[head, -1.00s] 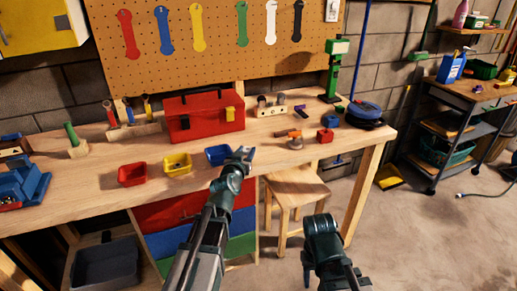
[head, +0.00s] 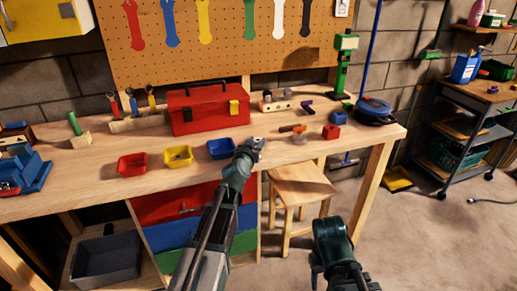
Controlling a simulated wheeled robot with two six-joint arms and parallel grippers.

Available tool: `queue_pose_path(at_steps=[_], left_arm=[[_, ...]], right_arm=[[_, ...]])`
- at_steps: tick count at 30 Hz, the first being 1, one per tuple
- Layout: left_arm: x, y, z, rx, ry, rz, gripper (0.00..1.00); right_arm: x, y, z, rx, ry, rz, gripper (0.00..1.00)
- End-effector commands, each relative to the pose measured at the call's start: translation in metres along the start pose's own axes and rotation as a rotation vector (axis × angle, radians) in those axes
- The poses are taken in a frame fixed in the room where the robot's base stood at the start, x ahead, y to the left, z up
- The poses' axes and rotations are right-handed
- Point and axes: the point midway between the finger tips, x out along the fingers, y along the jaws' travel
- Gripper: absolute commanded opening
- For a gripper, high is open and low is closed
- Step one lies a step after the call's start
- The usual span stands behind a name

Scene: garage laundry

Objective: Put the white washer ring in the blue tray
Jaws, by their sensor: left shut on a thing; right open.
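The blue tray (head: 221,149) sits near the front edge of the workbench, right of a yellow tray. My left gripper (head: 255,146) is just right of the blue tray, over the bench's front edge, and is shut on a small pale thing, apparently the white washer ring (head: 262,143). The ring's shape is too small and too covered by the jaws to make out. My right gripper (head: 331,232) is low in front of the bench, beside the stool, open and away from the objects; its fingers are hard to make out.
A red tray (head: 132,164) and a yellow tray (head: 178,156) stand left of the blue one. A red toolbox (head: 208,113) is behind. A wooden stool (head: 301,184) stands below the bench front.

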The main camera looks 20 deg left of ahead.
Motion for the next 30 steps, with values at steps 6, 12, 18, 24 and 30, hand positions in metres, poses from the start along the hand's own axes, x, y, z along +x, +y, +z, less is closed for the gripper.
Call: queue_pose_path(at_steps=[6, 12, 18, 24, 30], left_arm=[[0.0002, -0.0009, 0.0033, 0.000, 0.000, 0.000, 0.00], [0.0009, -0.0008, 0.0073, 0.000, 0.000, 0.000, 0.00], [0.0009, -0.0008, 0.0073, 0.000, 0.000, 0.000, 0.64], [0.0009, -0.0008, 0.0073, 0.000, 0.000, 0.000, 0.71], [-0.0017, -0.0002, 0.0068, 0.000, 0.000, 0.000, 0.71]], right_arm=[[0.0033, -0.0003, -0.0002, 0.000, 0.000, 0.000, 0.50], [0.0073, -0.0007, -0.0005, 0.000, 0.000, 0.000, 0.50], [0.0073, -0.0007, -0.0005, 0.000, 0.000, 0.000, 0.50], [0.0073, -0.0007, -0.0005, 0.000, 0.000, 0.000, 0.50], [0.0065, -0.0006, -0.0005, 0.000, 0.000, 0.000, 0.50]])
